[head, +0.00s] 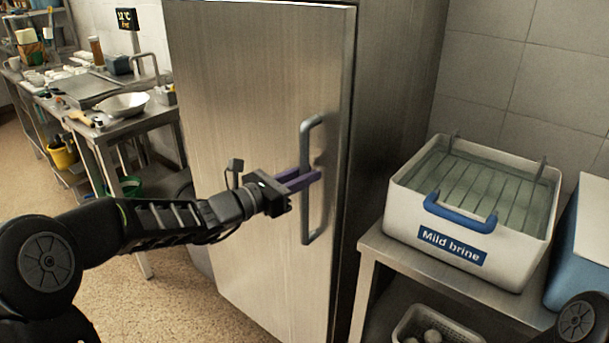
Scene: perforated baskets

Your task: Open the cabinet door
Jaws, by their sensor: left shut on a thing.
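The cabinet door (250,100) is a tall brushed-metal panel in the middle of the head view. Its handle (306,222) is a vertical grey bar near the door's right edge. My left gripper (312,178) comes in from the left, with its purple fingers shut on the middle of the handle. The fingers hide part of the bar. My right gripper is out of view.
Right of the cabinet, a white "Mild brine" tub (400,217) with a blue handle stands on a metal table (372,246), beside a blue box (585,245). A perforated basket (408,322) sits below. A cluttered counter (130,127) stands at left. Floor (180,290) shows before the door.

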